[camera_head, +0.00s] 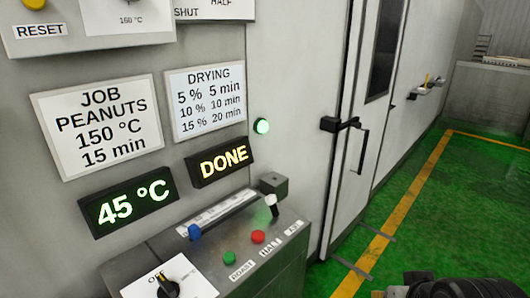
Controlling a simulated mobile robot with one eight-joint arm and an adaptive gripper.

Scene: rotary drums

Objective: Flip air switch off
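The air switch (271,204) is a small lever with a pale tip at the right end of the grey control box, above the label that reads AIR (293,228). The lever stands up from the sloping panel. I cannot tell from its tilt whether it is on or off. Part of my gripper (440,286) shows dark at the bottom right edge, over the green floor. It is well apart from the switch and touches nothing that I can see. Its fingers cannot be made out.
On the same panel are a red button (258,237), a green button (229,258), a blue knob (194,232) and a black rotary knob (168,286). A lit DONE display (223,162) and a 45 °C display (128,202) hang above. A handled door (350,130) stands right; green floor is clear.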

